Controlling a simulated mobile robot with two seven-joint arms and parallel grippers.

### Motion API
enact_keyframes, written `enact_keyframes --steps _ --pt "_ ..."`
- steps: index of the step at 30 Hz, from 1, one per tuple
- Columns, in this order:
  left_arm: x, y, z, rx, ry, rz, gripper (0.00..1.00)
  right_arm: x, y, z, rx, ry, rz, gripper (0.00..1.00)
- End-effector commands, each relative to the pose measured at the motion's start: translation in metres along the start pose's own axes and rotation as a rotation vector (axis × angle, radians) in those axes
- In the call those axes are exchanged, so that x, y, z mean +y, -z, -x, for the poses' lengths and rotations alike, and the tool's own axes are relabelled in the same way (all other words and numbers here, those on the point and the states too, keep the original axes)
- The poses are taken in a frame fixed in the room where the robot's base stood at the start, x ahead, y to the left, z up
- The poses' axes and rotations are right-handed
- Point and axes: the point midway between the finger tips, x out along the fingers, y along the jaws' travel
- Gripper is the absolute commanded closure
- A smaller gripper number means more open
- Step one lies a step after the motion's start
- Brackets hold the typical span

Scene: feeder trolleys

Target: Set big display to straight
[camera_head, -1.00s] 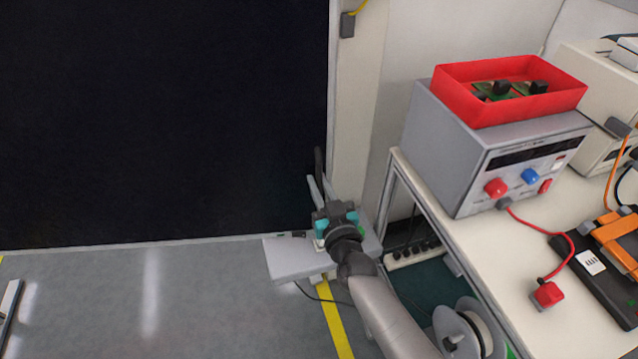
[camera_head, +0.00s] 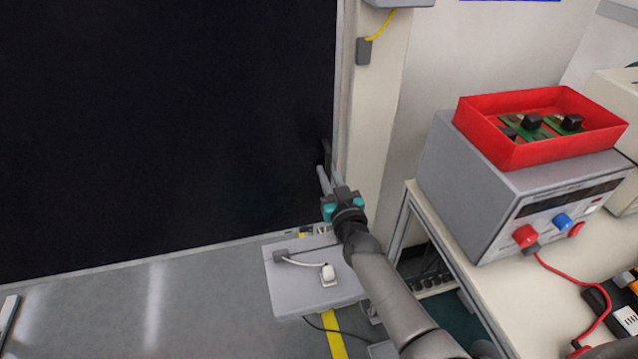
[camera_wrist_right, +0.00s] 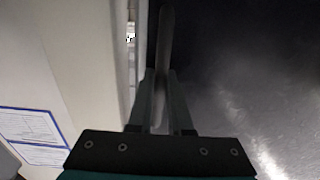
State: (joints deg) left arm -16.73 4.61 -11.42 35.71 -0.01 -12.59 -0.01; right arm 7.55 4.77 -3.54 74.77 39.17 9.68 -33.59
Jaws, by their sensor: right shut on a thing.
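The big display (camera_head: 160,130) is the large black panel filling the left of the head view. Its right edge stands close to a pale upright post. A dark handle (camera_wrist_right: 167,40) shows at this edge in the right wrist view; its lower part is between my fingers. My right gripper (camera_head: 323,178) reaches the display's lower right edge in the head view. It also shows in the right wrist view (camera_wrist_right: 160,85), with its fingers shut on the handle. The display's left and top ends are out of view. My left gripper is not in view.
A grey box (camera_head: 290,290) with a white plug sits low beneath my right gripper. A table (camera_head: 545,295) on the right bears a grey power supply (camera_head: 470,190) with a red tray (camera_head: 510,150) on top. The grey floor (camera_head: 110,315) before the display is largely clear.

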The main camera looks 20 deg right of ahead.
Motion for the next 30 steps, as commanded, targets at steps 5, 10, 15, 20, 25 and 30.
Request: enact_keyframes --steps 5,10,15,20,25,30 --pt "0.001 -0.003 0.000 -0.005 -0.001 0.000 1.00 0.001 -0.001 -0.001 -0.003 -0.002 0.000 1.00" --pt "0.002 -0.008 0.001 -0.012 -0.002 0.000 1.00 0.001 -0.001 0.000 -0.003 -0.001 0.000 0.80" --pt "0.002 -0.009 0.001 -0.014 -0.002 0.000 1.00 0.001 -0.001 0.000 -0.003 -0.001 0.000 0.70" --pt "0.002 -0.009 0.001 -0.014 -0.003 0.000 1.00 0.001 -0.001 0.000 -0.002 -0.001 0.000 0.70" --pt "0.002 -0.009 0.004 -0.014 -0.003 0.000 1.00 0.001 -0.001 0.009 -0.005 0.000 0.000 0.70" --pt "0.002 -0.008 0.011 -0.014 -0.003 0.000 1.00 0.000 -0.001 0.032 -0.006 0.000 -0.001 0.70"
